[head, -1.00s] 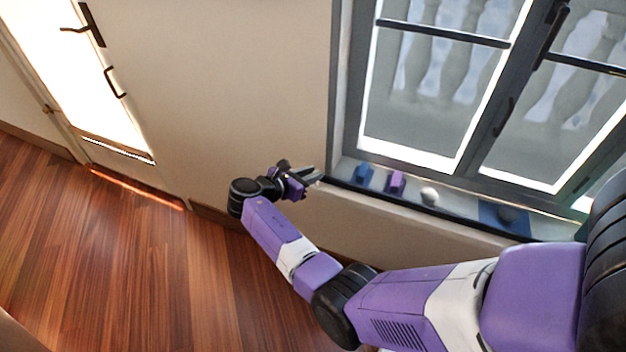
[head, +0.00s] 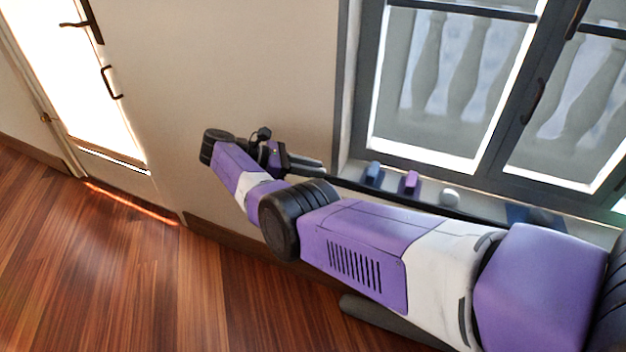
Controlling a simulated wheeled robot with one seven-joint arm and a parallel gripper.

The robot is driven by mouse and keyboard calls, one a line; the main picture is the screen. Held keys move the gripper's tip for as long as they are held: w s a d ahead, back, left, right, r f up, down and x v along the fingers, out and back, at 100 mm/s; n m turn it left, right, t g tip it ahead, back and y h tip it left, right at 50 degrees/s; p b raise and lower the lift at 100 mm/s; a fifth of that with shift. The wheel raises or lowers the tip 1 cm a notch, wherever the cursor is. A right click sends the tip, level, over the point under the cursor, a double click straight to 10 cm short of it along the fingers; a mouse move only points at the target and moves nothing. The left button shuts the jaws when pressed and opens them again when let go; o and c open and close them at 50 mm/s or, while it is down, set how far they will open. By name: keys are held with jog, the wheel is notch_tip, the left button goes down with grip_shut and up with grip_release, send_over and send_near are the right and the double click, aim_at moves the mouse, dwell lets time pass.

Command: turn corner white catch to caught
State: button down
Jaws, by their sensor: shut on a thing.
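My gripper (head: 318,166) is at the lower left corner of the window, close to the wall and the end of the sill. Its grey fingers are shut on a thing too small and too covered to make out. No white catch shows clearly at that corner, so I cannot tell its position or whether it is what I hold. A small white rounded piece (head: 449,197) stands on the sill, well to the right of my gripper and apart from it.
A blue piece (head: 374,173) and a purple piece (head: 410,182) stand on the sill. A dark grey-framed window (head: 352,90) rises behind them. A bright door (head: 85,95) with dark handles is at the left. The wooden floor (head: 90,270) is clear.

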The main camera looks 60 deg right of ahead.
jog(key=shift+f+m+g+y+b, duration=0.1)
jog(key=shift+m+g+y+b, duration=0.2)
jog(key=shift+m+y+b, duration=0.5)
jog(key=shift+n, duration=0.3)
jog(key=c, duration=1.6)
grip_release()
jog(key=shift+o, duration=0.2)
